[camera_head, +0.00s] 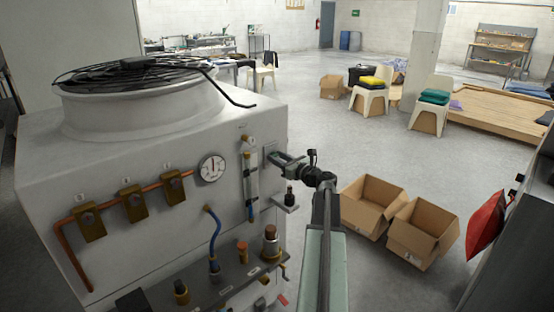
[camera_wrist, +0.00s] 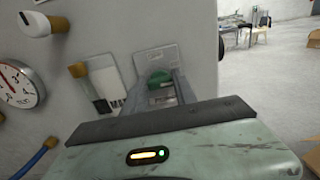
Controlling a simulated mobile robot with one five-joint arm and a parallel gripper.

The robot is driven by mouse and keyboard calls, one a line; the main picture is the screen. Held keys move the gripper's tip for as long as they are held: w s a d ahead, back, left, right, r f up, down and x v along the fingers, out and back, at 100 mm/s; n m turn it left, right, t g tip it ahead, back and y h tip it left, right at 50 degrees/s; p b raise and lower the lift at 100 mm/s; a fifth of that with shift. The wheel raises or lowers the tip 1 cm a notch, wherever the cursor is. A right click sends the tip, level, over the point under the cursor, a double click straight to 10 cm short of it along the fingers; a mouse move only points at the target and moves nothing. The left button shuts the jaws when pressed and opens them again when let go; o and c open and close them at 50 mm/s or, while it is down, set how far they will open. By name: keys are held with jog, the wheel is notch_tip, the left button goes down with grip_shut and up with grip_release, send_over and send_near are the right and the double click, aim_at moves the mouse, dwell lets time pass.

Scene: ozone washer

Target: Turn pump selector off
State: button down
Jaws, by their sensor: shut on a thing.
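The washer (camera_head: 120,200) is a large white machine at the left of the head view. A small grey plate (camera_head: 269,150) sits near its right edge; the plate also shows in the wrist view (camera_wrist: 155,57). My gripper (camera_head: 280,157) reaches this plate from the right. In the wrist view, my gripper (camera_wrist: 155,88) is shut on a small green part in front of the plate, which looks like the pump selector (camera_wrist: 158,80). The fingers hide most of it, so I cannot read its position.
A pressure gauge (camera_head: 212,168) and a clear flow tube (camera_head: 250,178) are left of the plate. A small shelf with a dark fitting (camera_head: 289,197) is just below my gripper. Cardboard boxes (camera_head: 372,203) stand on the floor to the right.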

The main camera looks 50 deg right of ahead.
jog(key=shift+n, duration=0.3)
jog(key=n, duration=0.3)
jog(key=shift+n, duration=0.4)
jog(key=n, duration=0.4)
jog(key=shift+w+a, duration=0.1)
jog(key=shift+n, duration=4.7)
jog(key=c, duration=1)
grip_release()
jog(key=shift+f, duration=0.1)
